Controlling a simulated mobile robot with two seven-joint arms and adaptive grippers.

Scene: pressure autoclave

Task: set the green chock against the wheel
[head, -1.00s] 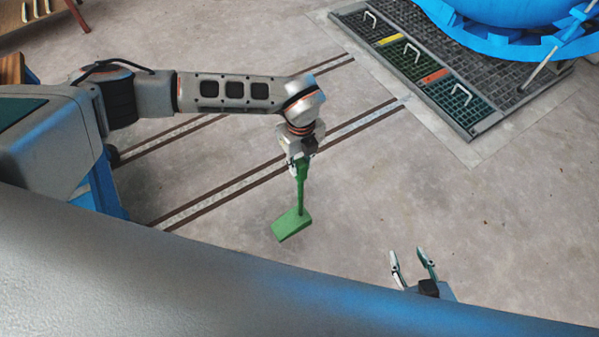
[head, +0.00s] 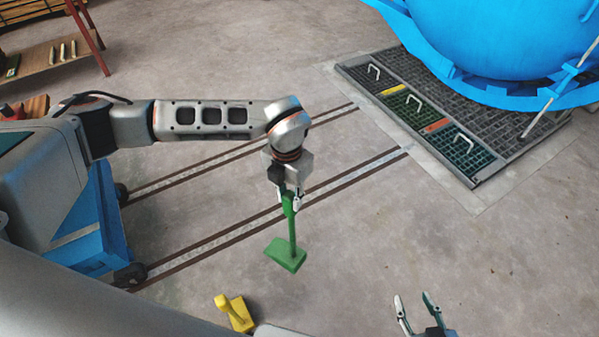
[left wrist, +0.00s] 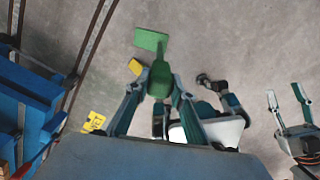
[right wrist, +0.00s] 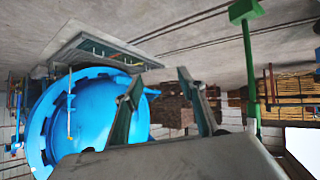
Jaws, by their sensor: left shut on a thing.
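The green chock (head: 286,255) is a wedge block on an upright green handle (head: 292,228). The blue cart (head: 97,225) stands at left, with a near dark wheel (head: 130,274) and a far one (head: 121,194). The chock is well to the right of the near wheel, apart from it. My right gripper (head: 418,304) is open and empty.
A yellow chock (head: 235,312) stands on the floor at the lower middle. Two floor tracks run from the cart toward the floor grating (head: 430,125) and the blue autoclave (head: 490,40). A wooden bench (head: 50,50) is at the far left. Floor between chock and cart is clear.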

